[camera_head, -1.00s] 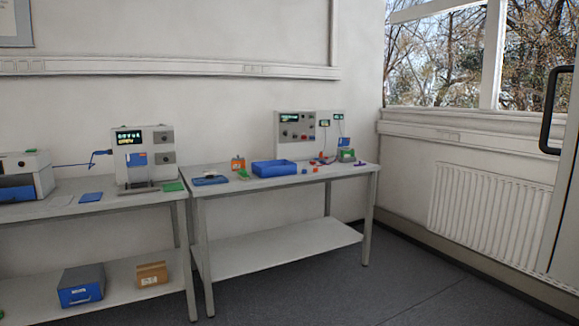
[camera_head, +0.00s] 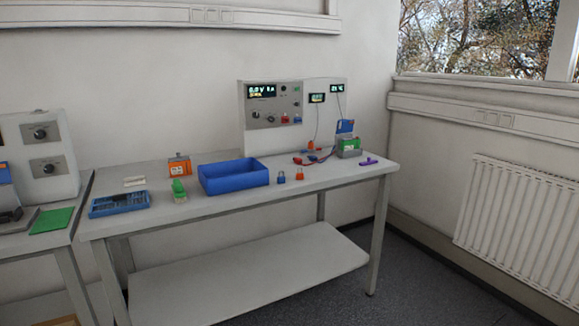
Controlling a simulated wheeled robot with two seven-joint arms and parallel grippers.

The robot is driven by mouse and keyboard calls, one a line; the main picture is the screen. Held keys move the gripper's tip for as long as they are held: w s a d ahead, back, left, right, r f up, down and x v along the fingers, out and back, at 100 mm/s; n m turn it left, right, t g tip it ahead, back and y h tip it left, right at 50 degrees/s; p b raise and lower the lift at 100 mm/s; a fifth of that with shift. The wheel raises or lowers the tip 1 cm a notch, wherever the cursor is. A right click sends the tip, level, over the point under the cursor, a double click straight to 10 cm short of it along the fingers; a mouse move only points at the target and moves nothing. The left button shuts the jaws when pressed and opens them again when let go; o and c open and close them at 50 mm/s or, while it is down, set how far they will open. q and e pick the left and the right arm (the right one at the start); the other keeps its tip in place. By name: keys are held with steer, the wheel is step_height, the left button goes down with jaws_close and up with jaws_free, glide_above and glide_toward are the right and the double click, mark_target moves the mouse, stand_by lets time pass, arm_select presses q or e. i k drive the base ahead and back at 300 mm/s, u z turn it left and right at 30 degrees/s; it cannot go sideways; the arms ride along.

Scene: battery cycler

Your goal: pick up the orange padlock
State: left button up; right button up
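A small orange padlock (camera_head: 300,174) stands on the grey table (camera_head: 240,205), near its front edge and right of the blue tray. A similar small blue padlock (camera_head: 281,177) stands just left of it, with a narrow gap between them. Neither of my grippers shows in the head view.
A blue open tray (camera_head: 234,178) stands left of the padlocks. Behind are the cycler panel (camera_head: 275,115), red and dark leads (camera_head: 313,157) and a grey-green battery unit (camera_head: 348,147). A purple item (camera_head: 369,161) lies at right. An orange box (camera_head: 180,166) stands at left. Floor in front is clear.

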mark_target(299, 176)
steer(key=u, duration=0.25)
steer(key=i, duration=0.95)
steer(key=u, duration=0.45)
steer(key=i, duration=1.8)
steer(key=z, duration=0.45)
